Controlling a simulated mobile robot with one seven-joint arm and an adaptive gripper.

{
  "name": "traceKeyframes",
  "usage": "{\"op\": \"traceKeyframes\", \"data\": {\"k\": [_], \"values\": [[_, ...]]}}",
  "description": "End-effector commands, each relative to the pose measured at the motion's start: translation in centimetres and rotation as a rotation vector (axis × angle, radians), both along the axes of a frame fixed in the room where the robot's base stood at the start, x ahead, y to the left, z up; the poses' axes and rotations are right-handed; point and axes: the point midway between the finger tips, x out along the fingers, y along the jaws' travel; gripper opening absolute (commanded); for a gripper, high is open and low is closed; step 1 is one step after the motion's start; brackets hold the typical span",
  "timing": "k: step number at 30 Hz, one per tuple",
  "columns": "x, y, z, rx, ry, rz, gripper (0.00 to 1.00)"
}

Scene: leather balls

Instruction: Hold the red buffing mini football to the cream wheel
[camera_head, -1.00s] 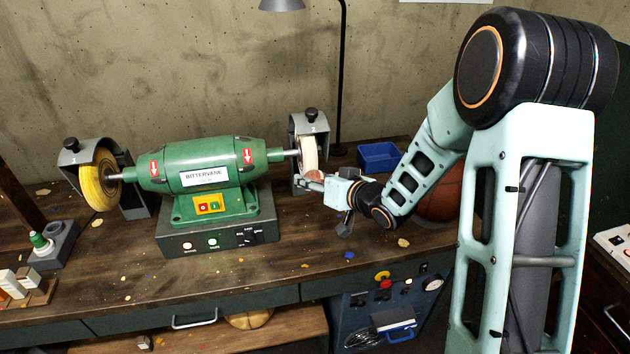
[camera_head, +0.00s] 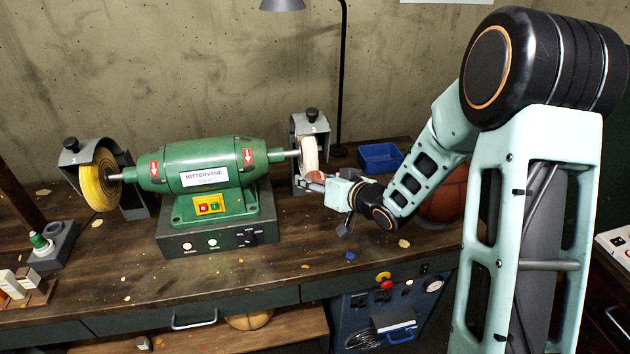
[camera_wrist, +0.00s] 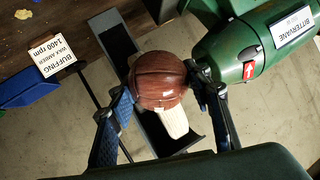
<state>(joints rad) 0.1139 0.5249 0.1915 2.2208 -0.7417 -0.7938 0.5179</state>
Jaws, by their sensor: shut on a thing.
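The red-brown mini football (camera_wrist: 160,80), with dark seam lines, sits between the two fingers of my gripper (camera_wrist: 160,90) in the wrist view. The gripper is shut on it. In the head view the ball (camera_head: 316,175) shows only in part at my gripper (camera_head: 314,181), just in front of the lower part of the cream wheel (camera_head: 309,153). In the wrist view the ball covers part of the wheel (camera_wrist: 174,124). The ball appears against or very close to the wheel; I cannot tell contact for sure.
The green grinder (camera_head: 205,166) stands on the bench, with a yellow wheel (camera_head: 100,180) at left. A grey guard (camera_head: 311,121) surrounds the cream wheel. A blue bin (camera_head: 379,157) and a larger orange-brown ball (camera_head: 445,195) lie right. A buffing sign (camera_wrist: 50,72) shows in the wrist view.

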Motion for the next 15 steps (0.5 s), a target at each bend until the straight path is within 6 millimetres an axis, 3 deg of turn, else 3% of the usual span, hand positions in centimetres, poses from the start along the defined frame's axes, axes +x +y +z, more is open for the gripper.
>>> {"op": "traceKeyframes", "data": {"k": [15], "values": [[-4.0, -1.2, -0.8, 0.0, 0.001, -0.001, 0.25]]}}
